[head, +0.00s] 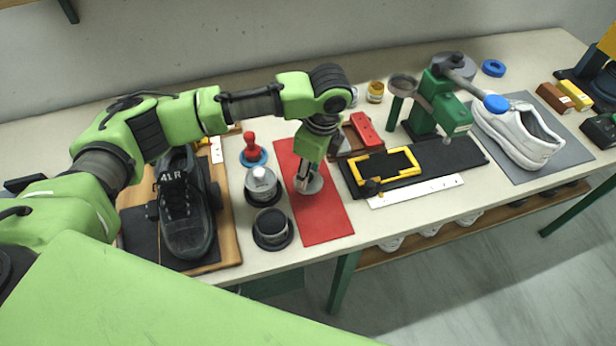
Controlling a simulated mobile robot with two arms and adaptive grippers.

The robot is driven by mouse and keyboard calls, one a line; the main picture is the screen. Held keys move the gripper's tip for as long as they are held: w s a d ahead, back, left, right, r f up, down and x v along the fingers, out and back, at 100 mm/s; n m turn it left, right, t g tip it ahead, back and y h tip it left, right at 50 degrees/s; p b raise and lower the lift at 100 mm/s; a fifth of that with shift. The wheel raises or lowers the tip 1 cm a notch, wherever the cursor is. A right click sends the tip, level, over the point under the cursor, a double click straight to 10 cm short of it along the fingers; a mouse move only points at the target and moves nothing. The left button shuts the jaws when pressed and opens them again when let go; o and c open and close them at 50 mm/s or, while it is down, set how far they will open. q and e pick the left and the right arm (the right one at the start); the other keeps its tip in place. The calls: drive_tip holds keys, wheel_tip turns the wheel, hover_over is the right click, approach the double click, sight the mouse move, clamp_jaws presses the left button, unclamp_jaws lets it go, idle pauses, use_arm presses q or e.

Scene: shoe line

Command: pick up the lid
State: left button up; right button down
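A round grey lid (314,186) is at the red mat (322,215), partly hidden behind my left gripper (303,183). My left gripper points down with its fingertips at the middle of the lid. The fingers are small and partly covered, so I cannot tell whether they are shut on it, nor whether the lid touches the mat. My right gripper is not in view.
Left of the mat stand a pot with a silver top (261,183) and a dark round pot (271,227). A black shoe (185,215) is on a wooden board further left. A green press (436,100) and white shoe (520,137) are to the right.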

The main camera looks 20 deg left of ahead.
use_arm(q)
drive_tip(key=c, duration=1)
drive_tip(key=shift+r, duration=0.15)
